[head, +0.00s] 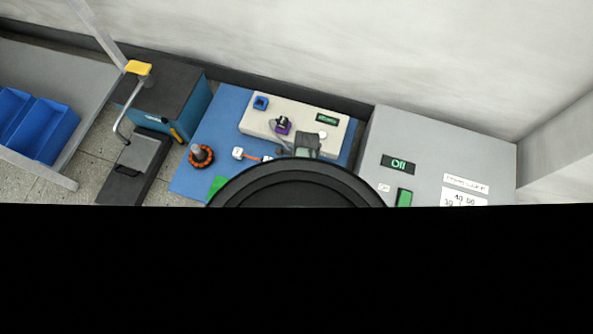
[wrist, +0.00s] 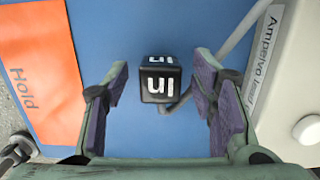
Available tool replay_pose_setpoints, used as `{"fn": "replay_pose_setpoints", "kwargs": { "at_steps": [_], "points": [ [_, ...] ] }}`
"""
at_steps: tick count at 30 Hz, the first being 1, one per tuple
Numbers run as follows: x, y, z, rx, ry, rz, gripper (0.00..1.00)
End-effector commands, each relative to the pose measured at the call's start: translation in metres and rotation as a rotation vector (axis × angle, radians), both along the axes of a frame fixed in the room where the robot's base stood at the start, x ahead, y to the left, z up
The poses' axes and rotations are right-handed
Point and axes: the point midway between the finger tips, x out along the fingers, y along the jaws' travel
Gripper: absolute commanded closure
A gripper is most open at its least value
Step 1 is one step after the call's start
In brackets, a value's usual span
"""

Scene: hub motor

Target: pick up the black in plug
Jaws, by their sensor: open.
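The black in plug (wrist: 160,82) is a small black cube with white "in" lettering on its top and front faces. It lies on the blue mat (head: 221,125), with a grey cable at its lower right. My gripper (wrist: 160,98) is open, with purple-padded fingers on either side of the plug in the wrist view. The plug appears between but beyond the fingertips, and no contact shows. In the head view my gripper (head: 304,150) is over the mat by the pale panel, and I cannot make out the black plug there.
An orange "Hold" patch (wrist: 38,60) is at left in the wrist view. The pale panel (head: 262,119) carries a blue socket (head: 261,102) and a black-purple connector (head: 282,125).

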Motion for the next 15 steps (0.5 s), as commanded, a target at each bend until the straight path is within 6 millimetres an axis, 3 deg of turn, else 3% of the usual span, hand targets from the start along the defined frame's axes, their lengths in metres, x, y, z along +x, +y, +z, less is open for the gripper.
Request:
{"fn": "replay_pose_setpoints", "kwargs": {
  "at_steps": [2,15],
  "points": [
    [0.0001,-0.0002,0.0003,0.000,0.000,0.000,0.48],
    [0.0000,-0.0003,0.0006,0.000,0.000,0.000,0.78]
  ]
}}
